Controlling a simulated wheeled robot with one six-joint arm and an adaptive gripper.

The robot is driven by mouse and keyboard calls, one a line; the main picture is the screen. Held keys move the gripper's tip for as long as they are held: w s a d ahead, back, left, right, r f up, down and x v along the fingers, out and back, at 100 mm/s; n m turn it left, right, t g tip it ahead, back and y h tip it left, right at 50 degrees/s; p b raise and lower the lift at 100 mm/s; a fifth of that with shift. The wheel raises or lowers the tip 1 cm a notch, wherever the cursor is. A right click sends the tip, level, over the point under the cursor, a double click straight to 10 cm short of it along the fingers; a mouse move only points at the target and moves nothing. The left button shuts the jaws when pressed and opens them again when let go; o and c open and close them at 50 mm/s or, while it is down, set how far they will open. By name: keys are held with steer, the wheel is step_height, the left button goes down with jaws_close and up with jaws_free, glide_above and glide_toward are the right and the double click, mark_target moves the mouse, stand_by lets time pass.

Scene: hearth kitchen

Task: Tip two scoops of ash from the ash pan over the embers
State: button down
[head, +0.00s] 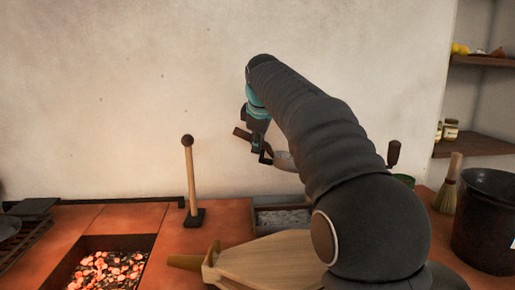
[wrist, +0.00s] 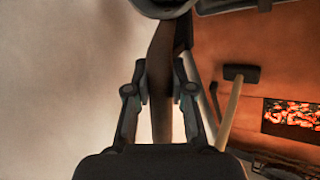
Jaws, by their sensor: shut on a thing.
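My gripper (head: 258,146) is shut on the brown handle of a scoop (wrist: 161,115), raised above the counter against the pale wall. The scoop's grey metal bowl (head: 285,160) points right in the head view, partly behind my arm; its rim shows at the top of the wrist view. I cannot tell whether it holds ash. The ash pan (head: 262,233), a dark-rimmed tray with grey ash, sits on the counter below the scoop, its right part hidden by my arm. The embers (head: 105,270) glow orange in a square pit at the front left; they also show in the wrist view (wrist: 292,116).
A wooden tool with a round knob and dark base (head: 190,180) stands upright between embers and ash pan. Wooden bellows (head: 262,262) lie in front of the pan. A dark bucket (head: 482,220) and a small brush (head: 447,190) stand at the right, below shelves (head: 475,143).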

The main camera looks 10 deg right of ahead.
steer(key=shift+n+h, duration=0.3)
steer(key=shift+h, duration=0.6)
steer(key=shift+r, duration=3.4)
steer(key=shift+s, duration=0.1)
